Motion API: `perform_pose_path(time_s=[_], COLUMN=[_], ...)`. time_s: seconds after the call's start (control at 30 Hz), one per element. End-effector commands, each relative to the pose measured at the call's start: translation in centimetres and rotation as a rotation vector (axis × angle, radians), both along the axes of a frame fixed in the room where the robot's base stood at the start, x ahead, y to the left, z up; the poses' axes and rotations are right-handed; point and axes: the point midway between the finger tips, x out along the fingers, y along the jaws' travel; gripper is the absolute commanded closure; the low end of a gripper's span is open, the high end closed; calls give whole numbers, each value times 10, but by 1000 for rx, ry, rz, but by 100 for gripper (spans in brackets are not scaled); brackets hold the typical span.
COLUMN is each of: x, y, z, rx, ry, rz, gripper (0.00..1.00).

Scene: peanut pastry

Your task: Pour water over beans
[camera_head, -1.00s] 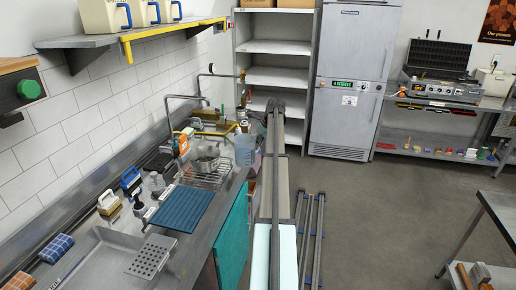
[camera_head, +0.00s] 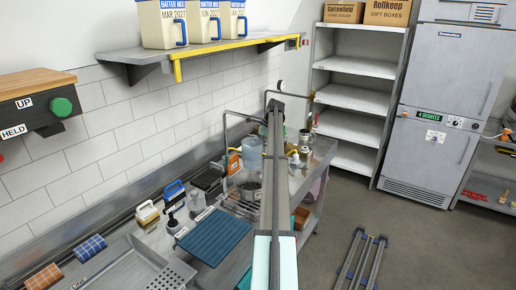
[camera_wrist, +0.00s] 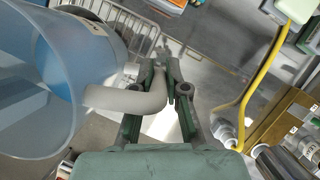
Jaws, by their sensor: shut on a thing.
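My gripper (camera_wrist: 165,80) is shut on the pale grey handle of a translucent blue jug (camera_wrist: 95,45) in the wrist view. The jug's wide mouth faces left in that picture; I cannot make out a water level. In the head view the jug (camera_head: 250,150) shows just left of my arm, which hides the gripper there. It looks upright. A metal pot (camera_head: 249,190) stands below it in the picture, on a wire rack at the sink, partly hidden by my arm. I cannot see any beans in it.
A blue ribbed mat (camera_head: 214,237), brushes and a perforated metal tray (camera_head: 165,275) lie on the counter at the front. An orange bottle (camera_head: 233,163) and a tall faucet (camera_head: 226,130) stand close to the jug. A wall shelf (camera_head: 200,50) hangs above.

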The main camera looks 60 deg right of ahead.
Motion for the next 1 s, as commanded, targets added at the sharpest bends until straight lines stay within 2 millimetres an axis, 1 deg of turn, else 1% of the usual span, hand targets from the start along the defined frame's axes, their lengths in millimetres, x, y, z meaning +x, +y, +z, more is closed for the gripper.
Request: perform_pose_path(time_s=[0.13, 0.47, 0.67, 0.93, 1.0], x=[-2, -2, -2, -2, -2], y=[1, 1, 1, 1, 1], z=[1, 0, -8, -33, -24], rx=[3, 2, 4, 3, -56], ry=[2, 1, 1, 1, -22], rz=[39, 41, 41, 40, 39], gripper=[100, 100, 100, 100, 100])
